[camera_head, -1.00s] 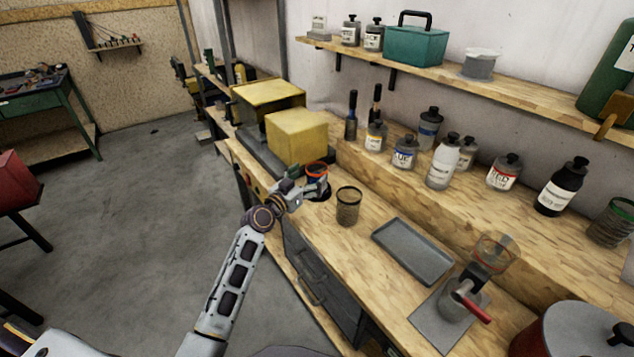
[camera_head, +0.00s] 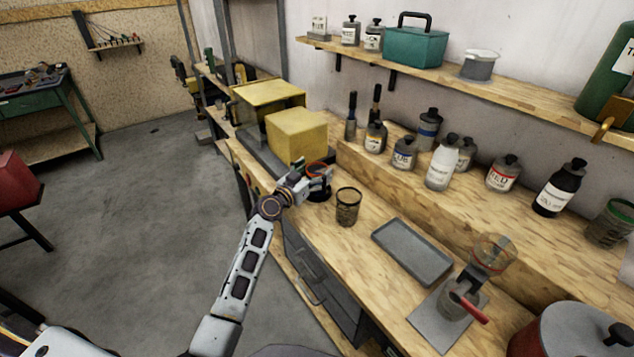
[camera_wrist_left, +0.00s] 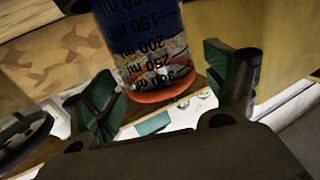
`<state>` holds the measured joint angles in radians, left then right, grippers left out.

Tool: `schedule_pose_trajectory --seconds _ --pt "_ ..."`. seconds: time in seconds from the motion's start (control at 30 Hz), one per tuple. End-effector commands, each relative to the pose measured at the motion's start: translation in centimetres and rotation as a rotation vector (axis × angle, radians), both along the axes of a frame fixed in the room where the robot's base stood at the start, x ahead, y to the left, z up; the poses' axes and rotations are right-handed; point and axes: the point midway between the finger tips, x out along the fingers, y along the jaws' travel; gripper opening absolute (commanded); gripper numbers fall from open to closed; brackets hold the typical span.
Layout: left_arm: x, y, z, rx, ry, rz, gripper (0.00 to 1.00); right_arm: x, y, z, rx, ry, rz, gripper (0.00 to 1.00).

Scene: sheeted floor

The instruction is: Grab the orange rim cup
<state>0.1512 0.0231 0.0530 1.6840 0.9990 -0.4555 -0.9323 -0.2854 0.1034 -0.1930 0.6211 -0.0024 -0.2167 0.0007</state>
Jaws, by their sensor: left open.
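The orange rim cup (camera_head: 317,167) stands on the workbench beside the yellow block, partly hidden by my left gripper (camera_head: 318,180) in the head view. In the left wrist view the cup (camera_wrist_left: 150,45) is clear with dark millilitre markings and an orange rim. My left gripper (camera_wrist_left: 172,100) is open, with its green-padded fingers on either side of the cup's rim end. The picture does not show clear contact between the pads and the cup. My right gripper is not in view.
A dark-rimmed cup (camera_head: 348,206) stands just right of the gripper. A yellow block (camera_head: 297,135) stands close behind it. A grey tray (camera_head: 412,251) lies farther right, and several bottles line the raised ledge (camera_head: 470,215). Bare wood lies between the dark-rimmed cup and the tray.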

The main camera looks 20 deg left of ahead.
Motion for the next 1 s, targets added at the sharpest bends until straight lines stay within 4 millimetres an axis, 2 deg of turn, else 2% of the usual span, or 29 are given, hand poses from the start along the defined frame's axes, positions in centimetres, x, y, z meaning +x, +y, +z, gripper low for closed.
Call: schedule_pose_trajectory --seconds 0.27,0.73,1.0 --pt "1.4 -0.5 0.0 0.0 0.001 0.0 0.86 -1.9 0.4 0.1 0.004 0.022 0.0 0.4" --pt "1.5 -0.5 0.0 0.0 0.001 0.0 0.86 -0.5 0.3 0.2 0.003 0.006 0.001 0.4" --pt "1.5 -0.5 -0.1 0.0 0.001 0.0 0.52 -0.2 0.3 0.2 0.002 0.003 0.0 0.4"
